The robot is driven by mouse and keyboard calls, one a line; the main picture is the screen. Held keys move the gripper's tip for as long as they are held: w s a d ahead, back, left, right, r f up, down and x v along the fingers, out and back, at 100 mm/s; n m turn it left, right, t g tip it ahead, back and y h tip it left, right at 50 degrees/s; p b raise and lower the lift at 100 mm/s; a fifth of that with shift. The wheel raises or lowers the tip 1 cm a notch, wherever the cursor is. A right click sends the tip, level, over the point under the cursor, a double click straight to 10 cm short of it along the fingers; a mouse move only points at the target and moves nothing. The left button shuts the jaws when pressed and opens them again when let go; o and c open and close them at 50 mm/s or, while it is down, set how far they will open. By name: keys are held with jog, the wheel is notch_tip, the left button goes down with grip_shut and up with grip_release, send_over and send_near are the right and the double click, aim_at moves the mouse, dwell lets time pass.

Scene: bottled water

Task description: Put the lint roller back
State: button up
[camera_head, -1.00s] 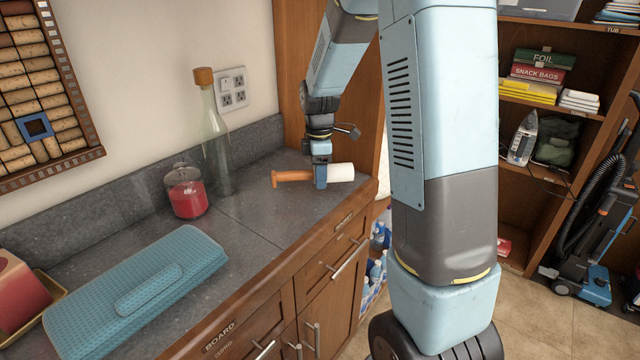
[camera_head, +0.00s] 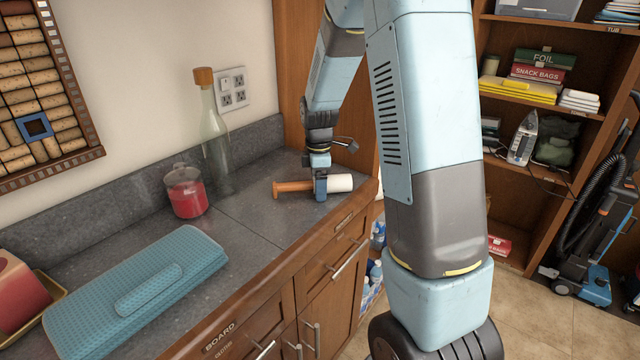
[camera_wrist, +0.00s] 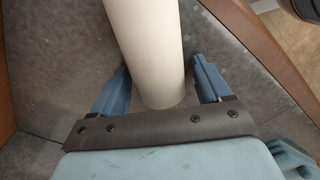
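The lint roller (camera_head: 340,183) has a white roll and an orange handle. It lies level, low at the grey counter's right end, its handle pointing left. I cannot tell for sure whether it touches the counter. In the wrist view, the white roll (camera_wrist: 147,45) runs between the two blue fingers of my gripper (camera_wrist: 160,72), close to both.
The counter (camera_head: 245,215) also holds a red candle jar (camera_head: 187,195), a glass bottle (camera_head: 215,140) and a blue textured case (camera_head: 140,290). The counter's wooden front edge runs just right of the roller. Shelves with an iron (camera_head: 522,140) stand at right.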

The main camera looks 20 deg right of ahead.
jog(key=shift+o, duration=0.3)
jog(key=shift+r, duration=0.15)
notch_tip(320, 180, up, 11)
jog(key=shift+r, duration=0.1)
jog(key=s+r+m+t, duration=0.3)
jog(key=s+r+m, duration=0.5)
jog(key=s, duration=0.5)
jog(key=s+a+r+m+t, duration=0.1)
jog(key=s+m, duration=0.6)
jog(key=s, duration=0.7)
jog(key=shift+s+r+m+t, duration=0.3)
jog(key=shift+r+m+t, duration=0.1)
jog(key=shift+r+t, duration=0.5)
jog(key=shift+a, duration=0.15)
